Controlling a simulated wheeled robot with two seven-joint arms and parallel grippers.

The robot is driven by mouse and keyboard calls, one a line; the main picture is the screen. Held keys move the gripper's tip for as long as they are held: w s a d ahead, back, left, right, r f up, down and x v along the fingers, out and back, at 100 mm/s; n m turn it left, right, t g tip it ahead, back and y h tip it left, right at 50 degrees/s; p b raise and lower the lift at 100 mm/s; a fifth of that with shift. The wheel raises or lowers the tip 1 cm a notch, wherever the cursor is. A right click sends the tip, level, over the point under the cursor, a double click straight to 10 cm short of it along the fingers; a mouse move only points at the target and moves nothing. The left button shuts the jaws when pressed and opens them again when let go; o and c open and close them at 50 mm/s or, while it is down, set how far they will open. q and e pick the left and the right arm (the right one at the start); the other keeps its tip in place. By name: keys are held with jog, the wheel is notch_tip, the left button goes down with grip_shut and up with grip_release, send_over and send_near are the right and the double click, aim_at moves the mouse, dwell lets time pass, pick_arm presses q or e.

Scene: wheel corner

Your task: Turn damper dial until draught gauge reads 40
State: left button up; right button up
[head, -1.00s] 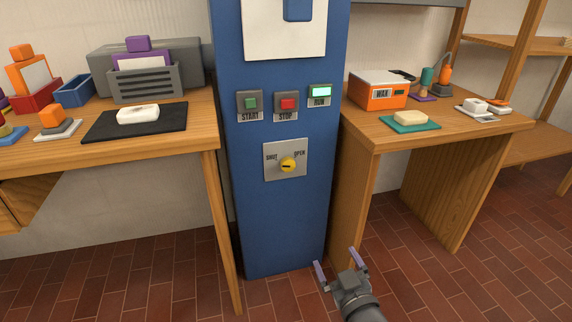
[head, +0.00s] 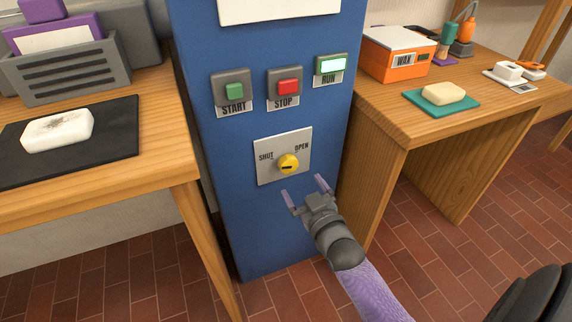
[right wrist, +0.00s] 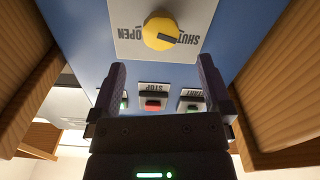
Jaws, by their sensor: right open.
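The damper dial is a yellow round knob (head: 288,163) on a grey plate (head: 267,174) marked SHUT and OPEN, low on the blue cabinet (head: 235,215). In the right wrist view the knob (right wrist: 160,33) appears upside down, its dark pointer mark toward the SHUT side. My right gripper (head: 304,187) is open and empty, just below and in front of the dial, apart from it. Its fingers (right wrist: 162,68) spread below the knob in the right wrist view. No draught gauge reading shows; only the lower edge of a white panel (head: 280,10) is visible above. My left gripper is out of view.
Above the dial are a green START button (head: 234,91), a red STOP button (head: 288,87) and a lit RUN lamp (head: 331,66). Wooden benches stand on both sides, the left (head: 160,165) and the right (head: 385,115). The space before the dial looks clear.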

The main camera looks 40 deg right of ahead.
aim_at(290, 168)
jog(key=w, duration=0.1)
jog(key=w+b, duration=0.1)
jog(key=w+d+f+b, duration=0.1)
jog(key=w, duration=0.1)
jog(key=shift+b+x, duration=0.7)
jog(key=shift+x, duration=0.5)
jog(key=shift+w+r, duration=0.25)
jog(key=shift+r, duration=0.1)
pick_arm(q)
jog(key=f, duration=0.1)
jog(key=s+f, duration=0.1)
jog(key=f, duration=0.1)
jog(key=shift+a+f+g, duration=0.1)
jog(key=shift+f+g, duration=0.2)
pick_arm(e)
jog(key=c, duration=1.2)
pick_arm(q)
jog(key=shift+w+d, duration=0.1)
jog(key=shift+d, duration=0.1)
pick_arm(e)
jog(key=shift+c, duration=0.3)
